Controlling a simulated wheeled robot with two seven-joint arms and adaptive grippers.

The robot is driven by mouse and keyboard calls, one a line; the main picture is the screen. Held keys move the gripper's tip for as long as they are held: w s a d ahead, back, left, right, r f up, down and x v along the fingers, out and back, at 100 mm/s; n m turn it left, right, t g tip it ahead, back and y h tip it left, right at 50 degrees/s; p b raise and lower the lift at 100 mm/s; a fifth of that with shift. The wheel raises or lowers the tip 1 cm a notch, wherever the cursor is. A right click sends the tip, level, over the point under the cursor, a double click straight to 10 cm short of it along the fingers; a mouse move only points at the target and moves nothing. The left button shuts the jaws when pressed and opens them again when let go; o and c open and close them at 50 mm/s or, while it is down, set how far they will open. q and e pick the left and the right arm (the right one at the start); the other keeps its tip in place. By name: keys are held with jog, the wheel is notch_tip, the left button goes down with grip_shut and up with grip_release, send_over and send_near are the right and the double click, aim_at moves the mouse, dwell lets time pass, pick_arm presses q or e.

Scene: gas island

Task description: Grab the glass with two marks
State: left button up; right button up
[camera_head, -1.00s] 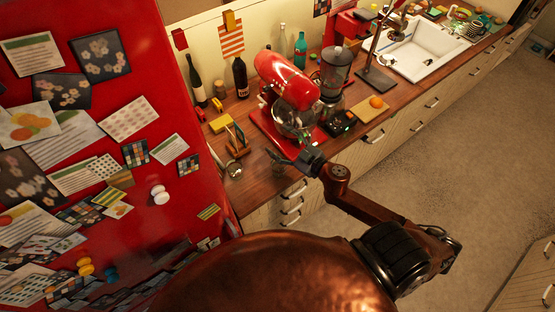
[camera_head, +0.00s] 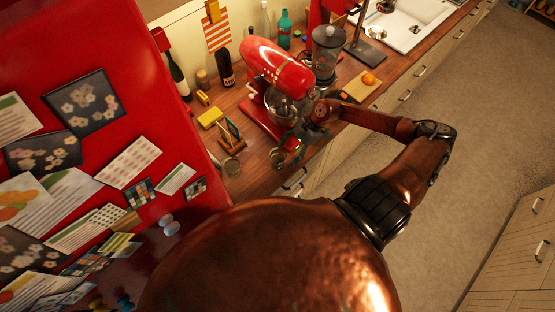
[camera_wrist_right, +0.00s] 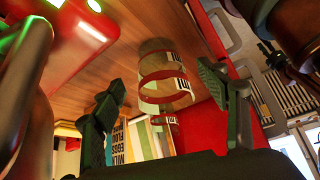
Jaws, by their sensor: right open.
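In the right wrist view a clear glass (camera_wrist_right: 152,98) shows ahead, between the lines of my right gripper's fingers. It has red bands and black-and-white striped patches; two patches show on it. My right gripper (camera_wrist_right: 163,105) is open, with a finger to each side and nothing held. In the head view a glass (camera_head: 278,159) stands on the counter close to my right gripper (camera_head: 290,147), in front of the red mixer. Another glass (camera_head: 232,167) stands further left, by the fridge; its marks are too small to read. My left gripper is not in view.
The red mixer (camera_head: 277,66) and blender (camera_head: 327,50) stand just behind my right arm. A small board stand (camera_head: 232,136) is left of the mixer. The red fridge (camera_head: 110,110) closes off the counter's left end. Bottles line the wall.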

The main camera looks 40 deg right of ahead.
aim_at(280, 159)
jog(key=x, duration=0.1)
jog(key=p+x, duration=0.1)
jog(key=x, duration=0.1)
jog(key=shift+w+a, duration=0.2)
jog(key=shift+a, duration=0.25)
jog(key=shift+a+f, duration=0.2)
jog(key=shift+f, duration=0.35)
jog(key=c, duration=0.4)
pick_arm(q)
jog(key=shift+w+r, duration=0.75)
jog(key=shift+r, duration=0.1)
pick_arm(e)
jog(key=c, duration=1)
